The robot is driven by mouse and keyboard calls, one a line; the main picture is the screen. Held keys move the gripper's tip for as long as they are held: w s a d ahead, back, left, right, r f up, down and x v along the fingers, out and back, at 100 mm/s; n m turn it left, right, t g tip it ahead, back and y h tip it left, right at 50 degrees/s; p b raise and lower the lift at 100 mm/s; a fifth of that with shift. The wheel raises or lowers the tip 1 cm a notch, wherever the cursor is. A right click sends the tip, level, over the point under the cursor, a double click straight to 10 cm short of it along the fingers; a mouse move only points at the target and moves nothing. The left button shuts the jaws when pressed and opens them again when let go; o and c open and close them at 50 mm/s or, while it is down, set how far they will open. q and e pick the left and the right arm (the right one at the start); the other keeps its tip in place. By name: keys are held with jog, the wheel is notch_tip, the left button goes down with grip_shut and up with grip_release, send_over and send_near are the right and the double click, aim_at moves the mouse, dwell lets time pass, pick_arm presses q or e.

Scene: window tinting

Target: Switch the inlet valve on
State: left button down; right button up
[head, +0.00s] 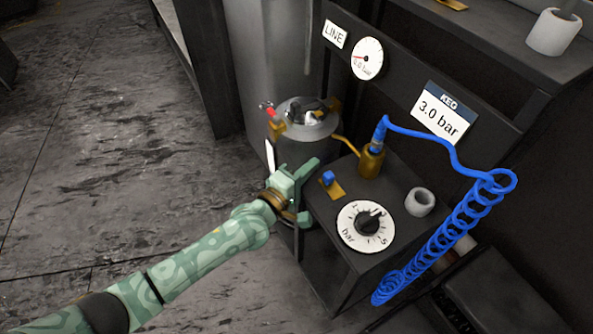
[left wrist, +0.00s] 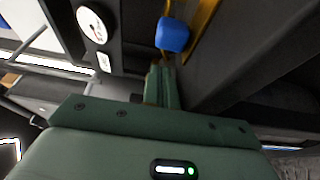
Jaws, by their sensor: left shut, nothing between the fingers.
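The inlet valve shows as a small blue handle (head: 328,178) on a brass plate (head: 337,191), at the left edge of the dark panel top. My left gripper (head: 303,184) is just left of the blue handle in the head view. In the left wrist view its shut fingers (left wrist: 164,84) point at the blue handle (left wrist: 173,35), with nothing between them. Whether they touch it I cannot tell. My right gripper is not in view.
A bar dial (head: 366,226), a brass fitting (head: 371,162) with a coiled blue hose (head: 440,243) and a grey ring (head: 420,201) are on the panel. A metal keg (head: 303,120) stands behind. The line gauge (head: 367,59) and the 3.0 bar keg display (head: 441,112) are above.

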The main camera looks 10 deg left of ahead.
aim_at(331, 181)
pick_arm(q)
jog(key=shift+s+d+r, duration=0.2)
jog(key=shift+s+d, duration=0.1)
jog(key=shift+s, duration=0.15)
jog(key=shift+s+d+r, duration=0.2)
jog(key=shift+s+d, duration=0.05)
jog(key=shift+s, duration=0.2)
jog(key=shift+s+d+f, duration=0.1)
jog(key=shift+s+d, duration=0.05)
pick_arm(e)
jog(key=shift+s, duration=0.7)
